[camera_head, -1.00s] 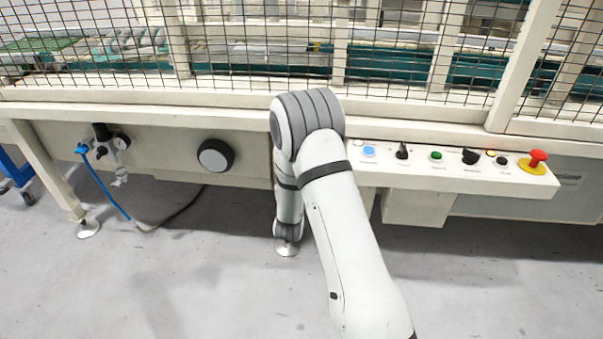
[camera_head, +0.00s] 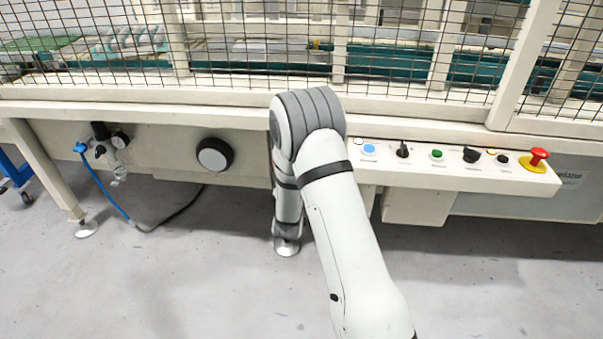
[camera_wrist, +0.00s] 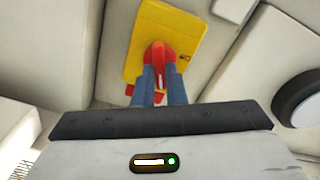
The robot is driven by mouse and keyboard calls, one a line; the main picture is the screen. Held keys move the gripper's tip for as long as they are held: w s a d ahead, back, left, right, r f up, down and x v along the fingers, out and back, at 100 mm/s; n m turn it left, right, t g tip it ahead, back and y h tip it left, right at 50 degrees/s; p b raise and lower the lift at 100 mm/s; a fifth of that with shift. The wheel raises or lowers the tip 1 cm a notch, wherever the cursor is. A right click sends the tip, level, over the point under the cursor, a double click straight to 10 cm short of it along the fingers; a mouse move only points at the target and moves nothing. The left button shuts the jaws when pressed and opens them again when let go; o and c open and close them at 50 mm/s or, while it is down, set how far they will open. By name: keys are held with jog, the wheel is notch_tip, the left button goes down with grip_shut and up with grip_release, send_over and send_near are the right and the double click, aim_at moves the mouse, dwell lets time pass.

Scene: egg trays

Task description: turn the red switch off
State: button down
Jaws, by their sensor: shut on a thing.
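The red switch (camera_wrist: 160,57) shows in the wrist view on a yellow plate (camera_wrist: 188,28) fixed to a pale panel. Its handle points roughly up and down in that picture. My gripper (camera_wrist: 160,75) has its two blue-grey fingers on either side of the handle, shut on it. The fingers hide the lower part of the handle. A small red piece shows left of the fingers. In the head view my arm covers the place where the gripper is, so neither gripper nor switch shows there.
A red mushroom button (camera_head: 538,157) on a yellow base sits at the right end of the control ledge (camera_head: 400,178). Several small knobs and buttons line that ledge. A round black knob (camera_head: 214,155) is left of my arm. Wire mesh stands above.

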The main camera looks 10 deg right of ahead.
jog(key=shift+f+n+p, duration=0.15)
jog(key=shift+n+p, duration=0.2)
jog(key=shift+n, duration=2.85)
jog(key=shift+f+n+p, duration=0.15)
jog(key=shift+n+p, duration=0.15)
jog(key=shift+n, duration=2.9)
jog(key=c, duration=1.5)
grip_release()
jog(key=shift+a, duration=0.1)
